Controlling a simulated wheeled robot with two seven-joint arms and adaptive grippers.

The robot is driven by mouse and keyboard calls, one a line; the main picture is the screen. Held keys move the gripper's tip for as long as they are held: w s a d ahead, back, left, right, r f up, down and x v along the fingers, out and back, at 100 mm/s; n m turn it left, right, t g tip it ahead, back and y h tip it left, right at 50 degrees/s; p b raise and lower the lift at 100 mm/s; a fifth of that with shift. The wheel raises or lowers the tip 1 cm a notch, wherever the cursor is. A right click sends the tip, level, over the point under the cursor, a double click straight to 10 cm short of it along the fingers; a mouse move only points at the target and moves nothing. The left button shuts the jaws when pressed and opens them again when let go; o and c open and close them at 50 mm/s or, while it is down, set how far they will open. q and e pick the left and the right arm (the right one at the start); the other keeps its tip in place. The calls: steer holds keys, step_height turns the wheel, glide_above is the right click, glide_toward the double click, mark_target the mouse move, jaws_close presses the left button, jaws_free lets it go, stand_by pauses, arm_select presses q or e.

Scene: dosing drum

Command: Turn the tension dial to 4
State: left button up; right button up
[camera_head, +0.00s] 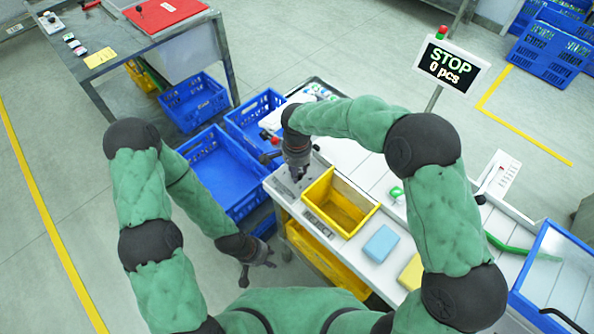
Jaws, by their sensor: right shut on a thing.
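My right gripper (297,172) points down onto the grey panel (281,188) at the left end of the white machine. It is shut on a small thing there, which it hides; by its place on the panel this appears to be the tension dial. The dial's marks and pointer are too small or covered to read. My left gripper (258,272) hangs empty in front of the machine, low in the picture, with its fingers apart. A sign (450,66) on a post reads "STOP 0 pcs".
A yellow bin (323,213) stands right of the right gripper, with a blue block (381,243) and a yellow block (412,272) beyond. Blue crates (219,172) stand on the left. A grey table (87,33) is at the back left.

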steer(key=m+b, duration=0.1)
steer(key=m, duration=0.4)
stand_by(0.5)
steer(key=o, duration=1.1)
steer(key=shift+o, duration=0.2)
step_height(320, 180, up, 12)
stand_by(0.3)
